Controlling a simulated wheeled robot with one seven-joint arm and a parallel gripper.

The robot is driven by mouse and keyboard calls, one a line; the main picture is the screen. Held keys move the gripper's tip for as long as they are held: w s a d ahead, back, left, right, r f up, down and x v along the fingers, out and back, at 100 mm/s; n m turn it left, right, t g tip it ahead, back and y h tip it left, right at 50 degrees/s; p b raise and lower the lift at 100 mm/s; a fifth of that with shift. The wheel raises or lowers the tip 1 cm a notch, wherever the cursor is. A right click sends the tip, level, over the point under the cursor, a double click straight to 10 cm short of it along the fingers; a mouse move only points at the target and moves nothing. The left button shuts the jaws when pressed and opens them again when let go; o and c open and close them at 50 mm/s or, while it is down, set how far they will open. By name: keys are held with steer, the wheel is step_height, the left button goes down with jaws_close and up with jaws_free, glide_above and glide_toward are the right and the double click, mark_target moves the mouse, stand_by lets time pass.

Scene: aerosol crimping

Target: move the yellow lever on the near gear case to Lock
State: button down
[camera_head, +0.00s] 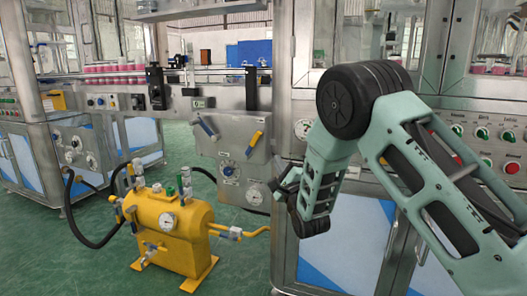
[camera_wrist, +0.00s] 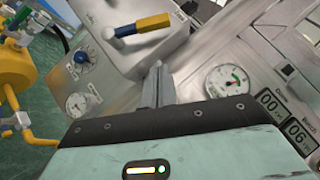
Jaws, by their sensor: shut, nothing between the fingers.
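The near gear case (camera_head: 232,160) is a grey metal box on the machine front, left of my arm in the head view. The yellow lever (camera_head: 256,138), with a blue part at its lower end, slants on its face. In the wrist view the yellow lever (camera_wrist: 153,22) lies near the top, nearly level, on the case (camera_wrist: 112,55). My gripper (camera_wrist: 157,88) is shut and empty, pointing at the case below the lever, apart from it in the picture. In the head view my gripper (camera_head: 283,185) is low and right of the lever. Lock markings are too small to read.
A blue lever (camera_head: 208,128) sits left of the yellow one. A blue dial (camera_head: 227,168) and a gauge (camera_head: 254,195) are lower on the case. A yellow tank (camera_head: 170,230) with hoses stands at left. Another gauge (camera_wrist: 227,80) is right of my fingers.

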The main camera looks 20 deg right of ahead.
mark_target(253, 145)
steer(key=shift+w+a+r+b, duration=0.2)
steer(key=shift+w+a+r, duration=0.4)
steer(key=shift+w, duration=0.4)
steer(key=shift+w+a+r+b, duration=0.2)
steer(key=shift+w+a+r, duration=0.3)
steer(key=shift+w, duration=0.55)
steer(key=shift+w+a+r+b, duration=0.2)
steer(key=shift+w+a+r, duration=0.4)
steer(key=shift+w, duration=0.4)
steer(key=shift+d+r, duration=0.1)
steer(key=shift+r, duration=0.05)
